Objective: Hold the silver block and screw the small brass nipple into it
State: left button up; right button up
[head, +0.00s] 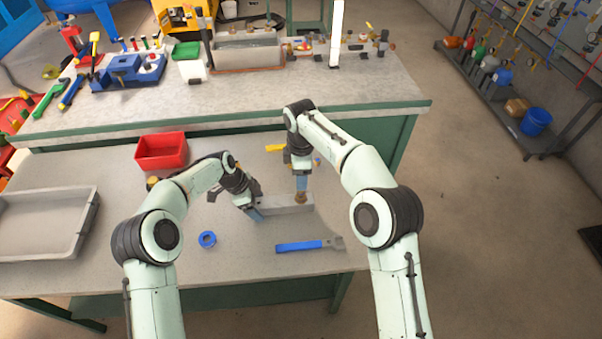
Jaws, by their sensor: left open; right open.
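The silver block (280,206) lies on the front workbench, in the middle. My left gripper (257,213) is at the block's left end, with its fingertips low beside it. It is open, and whether it touches the block is hard to tell. The small brass nipple (301,198) shows at the right part of the block, under my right gripper (301,188). My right gripper points straight down there and is open. Its fingers partly hide the nipple, and I cannot tell how the nipple sits against the block.
A blue-handled wrench (300,245) and a blue ring (207,239) lie in front of the block. A red bin (162,151) stands behind to the left, and a grey tray (85,215) at far left. A higher bench (340,95) with tools stands behind.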

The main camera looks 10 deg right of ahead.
jog(key=shift+w+r+p, duration=0.35)
jog(key=shift+r+p, duration=0.05)
jog(key=shift+r, duration=0.35)
pick_arm(q)
jog(key=v, duration=1.3)
jog(key=shift+r, duration=0.15)
